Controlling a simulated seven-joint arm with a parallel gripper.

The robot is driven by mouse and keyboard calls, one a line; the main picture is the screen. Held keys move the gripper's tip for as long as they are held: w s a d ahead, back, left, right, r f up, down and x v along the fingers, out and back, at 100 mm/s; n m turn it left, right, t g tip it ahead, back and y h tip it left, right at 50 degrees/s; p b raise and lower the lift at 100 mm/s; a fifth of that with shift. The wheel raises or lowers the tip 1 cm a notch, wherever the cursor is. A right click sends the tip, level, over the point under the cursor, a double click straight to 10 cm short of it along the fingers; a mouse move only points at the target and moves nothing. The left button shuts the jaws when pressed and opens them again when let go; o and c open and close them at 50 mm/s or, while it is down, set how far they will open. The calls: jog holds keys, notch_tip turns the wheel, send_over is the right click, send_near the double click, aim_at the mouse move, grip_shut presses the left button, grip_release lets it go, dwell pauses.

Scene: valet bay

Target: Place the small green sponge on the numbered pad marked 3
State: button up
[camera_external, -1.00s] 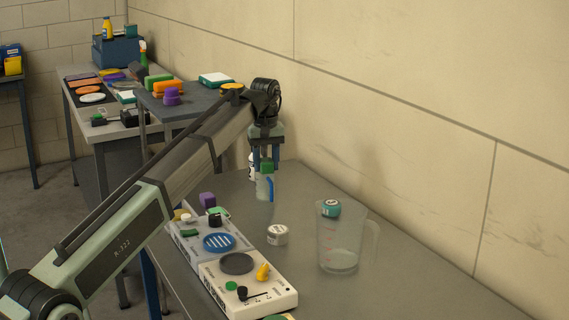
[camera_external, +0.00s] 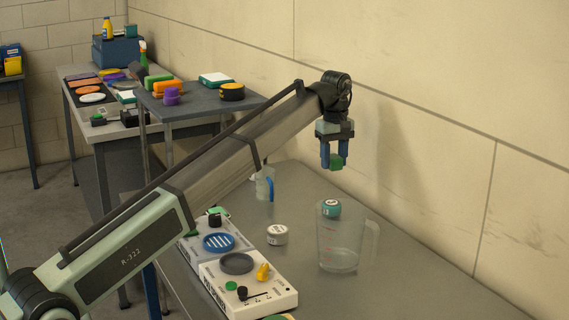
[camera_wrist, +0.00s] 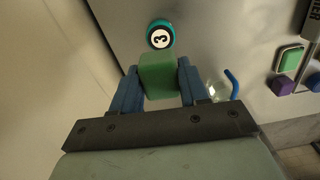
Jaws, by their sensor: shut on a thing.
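My gripper (camera_external: 333,157) is shut on the small green sponge (camera_external: 337,163) and holds it in the air, well above the table. In the wrist view the sponge (camera_wrist: 158,77) sits between the two blue fingers of my gripper (camera_wrist: 159,82). The pad marked 3 is a teal disc with a white centre and a black 3 (camera_wrist: 160,35), just beyond the sponge in the wrist view. In the external view a teal round piece (camera_external: 331,208), seemingly the same pad, lies below my gripper, partly seen through a clear jug. Its number is too small to read there.
The clear measuring jug (camera_external: 340,248) stands in front of the teal piece. A white round piece (camera_external: 277,235) lies left of it. A clear vessel with a blue handle (camera_external: 265,186) stands farther back. A white control panel (camera_external: 250,285) is at front left; the wall is close on the right.

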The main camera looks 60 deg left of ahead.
jog(key=shift+n, duration=0.4)
jog(key=shift+f, duration=5.05)
jog(key=o, duration=1)
jog(key=shift+f, duration=0.1)
notch_tip(320, 180, up, 12)
jog(key=shift+r, duration=0.15)
